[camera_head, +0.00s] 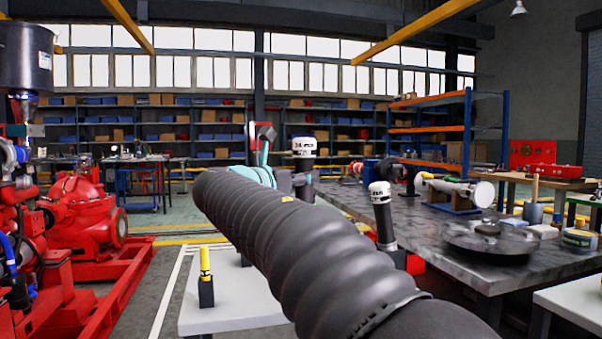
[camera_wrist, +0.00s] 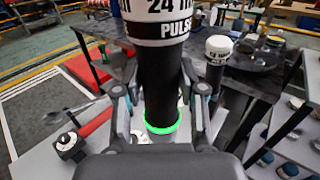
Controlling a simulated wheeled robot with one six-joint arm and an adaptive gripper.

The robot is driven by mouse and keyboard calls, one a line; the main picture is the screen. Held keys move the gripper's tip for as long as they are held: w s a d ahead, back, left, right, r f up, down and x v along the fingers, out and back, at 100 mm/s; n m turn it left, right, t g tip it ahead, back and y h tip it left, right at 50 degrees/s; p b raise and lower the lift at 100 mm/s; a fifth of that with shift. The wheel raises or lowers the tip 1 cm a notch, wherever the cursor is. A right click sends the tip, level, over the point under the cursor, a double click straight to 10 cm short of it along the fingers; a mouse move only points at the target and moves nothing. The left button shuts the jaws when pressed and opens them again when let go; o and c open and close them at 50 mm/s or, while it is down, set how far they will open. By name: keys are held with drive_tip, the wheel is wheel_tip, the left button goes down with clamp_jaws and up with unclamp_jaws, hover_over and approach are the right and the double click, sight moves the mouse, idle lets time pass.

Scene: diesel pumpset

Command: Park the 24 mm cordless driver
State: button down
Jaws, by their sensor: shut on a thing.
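The 24 mm cordless driver (camera_wrist: 157,75) is a black cylinder with a white band lettered 24 and PULSE and a glowing green ring low down. My gripper (camera_wrist: 160,100) has its fingers on both sides of its black body. In the head view the driver's white and black top (camera_head: 303,148) shows beyond my arm, which hides its lower part and most of the gripper. A second similar driver (camera_head: 382,215), black with a white cap, stands slightly tilted by the dark bench's near edge; it also shows in the wrist view (camera_wrist: 217,62). Its lower end is not clear.
A dark workbench (camera_head: 440,228) on the right carries a round disc part (camera_head: 490,240) and other items. A pale low table (camera_head: 225,312) holds a yellow-topped black block (camera_head: 206,280). A red pump (camera_head: 85,215) and frame stand left. Open floor lies between.

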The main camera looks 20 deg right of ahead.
drive_tip(key=shift+f+b, duration=1.95)
drive_tip(key=shift+f, duration=2)
drive_tip(key=shift+p, duration=0.45)
drive_tip(key=shift+f+b, duration=0.6)
drive_tip(key=shift+f, duration=0.4)
drive_tip(key=c, duration=0.6)
unclamp_jaws()
drive_tip(key=shift+f, duration=0.15)
drive_tip(key=v, duration=1.2)
